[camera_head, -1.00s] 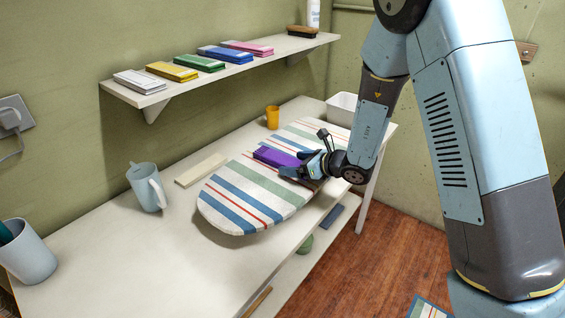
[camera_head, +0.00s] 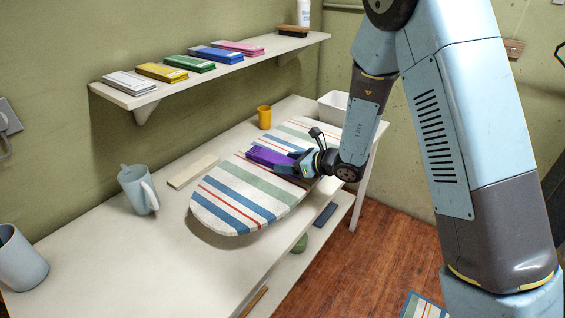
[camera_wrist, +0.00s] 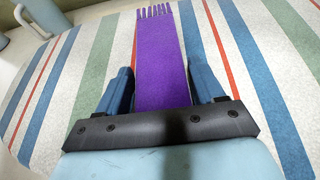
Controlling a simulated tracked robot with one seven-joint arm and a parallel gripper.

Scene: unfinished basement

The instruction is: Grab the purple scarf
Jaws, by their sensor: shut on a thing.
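The purple scarf (camera_head: 268,157) is a folded flat strip lying on the striped ironing board (camera_head: 232,199). In the wrist view the scarf (camera_wrist: 162,62) runs lengthwise between my fingers, its fringe at the far end. My gripper (camera_head: 293,166) is at the scarf's right end, low over the board. In the wrist view my gripper (camera_wrist: 164,85) has one blue finger along each long side of the scarf, and it is shut on the scarf. The near end of the scarf is hidden by the gripper's dark bar.
The board lies on a white table (camera_head: 120,247). A light blue jug (camera_head: 136,191), a pale wooden strip (camera_head: 193,171), an orange cup (camera_head: 264,117) and a white bin (camera_head: 333,107) stand around it. A wall shelf (camera_head: 140,98) with several folded coloured cloths hangs above.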

